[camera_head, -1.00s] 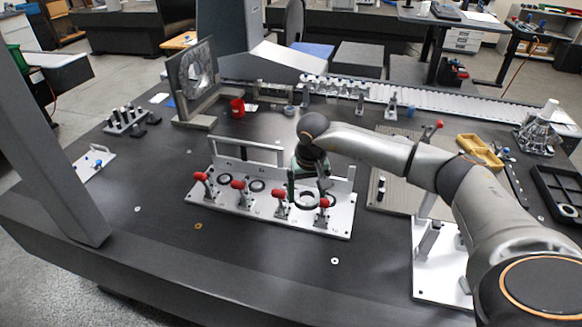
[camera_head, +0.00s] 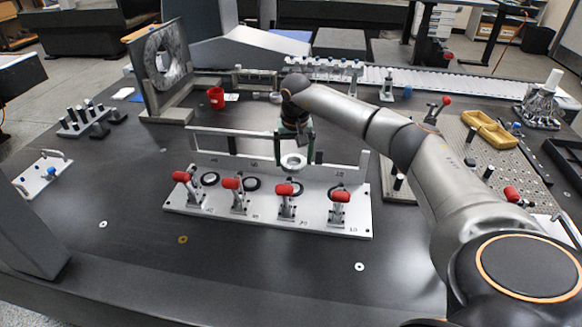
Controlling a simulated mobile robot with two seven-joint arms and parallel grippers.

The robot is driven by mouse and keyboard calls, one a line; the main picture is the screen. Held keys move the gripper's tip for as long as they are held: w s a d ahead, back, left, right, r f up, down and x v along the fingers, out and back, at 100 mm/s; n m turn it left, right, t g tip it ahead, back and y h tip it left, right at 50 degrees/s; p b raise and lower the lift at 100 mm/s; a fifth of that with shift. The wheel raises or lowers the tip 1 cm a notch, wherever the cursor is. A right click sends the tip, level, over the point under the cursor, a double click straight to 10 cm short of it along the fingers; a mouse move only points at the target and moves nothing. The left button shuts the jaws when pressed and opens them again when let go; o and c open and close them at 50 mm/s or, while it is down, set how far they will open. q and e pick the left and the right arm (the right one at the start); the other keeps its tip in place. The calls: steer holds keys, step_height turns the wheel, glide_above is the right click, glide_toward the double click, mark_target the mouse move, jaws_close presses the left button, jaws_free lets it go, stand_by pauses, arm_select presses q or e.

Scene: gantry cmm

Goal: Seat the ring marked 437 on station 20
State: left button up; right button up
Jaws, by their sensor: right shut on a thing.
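A pale fixture plate (camera_head: 320,218) lies on the dark table, with a row of red-handled clamps and dark rings along it. The station numbers on it are too small to read surely. My right gripper (camera_head: 294,152) points down over the plate's back part, right of centre. It is shut on a light ring (camera_head: 293,162), which appears above the plate behind the third clamp from the left (camera_head: 286,200). The ring's marking cannot be read. A dark ring (camera_head: 210,179) and another dark ring (camera_head: 252,184) lie at the two left stations. My left gripper is not in view.
A red cup (camera_head: 216,98) and an upright framed disc (camera_head: 165,62) stand behind left. A perforated plate with a yellow tray (camera_head: 490,130) lies at the right. The table in front is mostly clear, with small washers.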

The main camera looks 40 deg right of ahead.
mark_target(294, 173)
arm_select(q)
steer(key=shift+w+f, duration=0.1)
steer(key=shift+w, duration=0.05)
arm_select(e)
steer(key=shift+f, duration=0.35)
steer(key=shift+f+b, duration=0.4)
steer(key=shift+b, duration=0.15)
steer(key=shift+f+b, duration=0.8)
steer(key=shift+f, duration=0.1)
steer(key=shift+f+b, duration=0.75)
steer(key=shift+f, duration=0.1)
steer(key=shift+f+b, duration=1.05)
steer(key=shift+f, duration=0.1)
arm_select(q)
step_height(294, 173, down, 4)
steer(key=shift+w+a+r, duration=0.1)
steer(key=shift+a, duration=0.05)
arm_select(e)
steer(key=shift+r, duration=0.2)
arm_select(q)
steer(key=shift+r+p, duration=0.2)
steer(key=shift+p, duration=0.25)
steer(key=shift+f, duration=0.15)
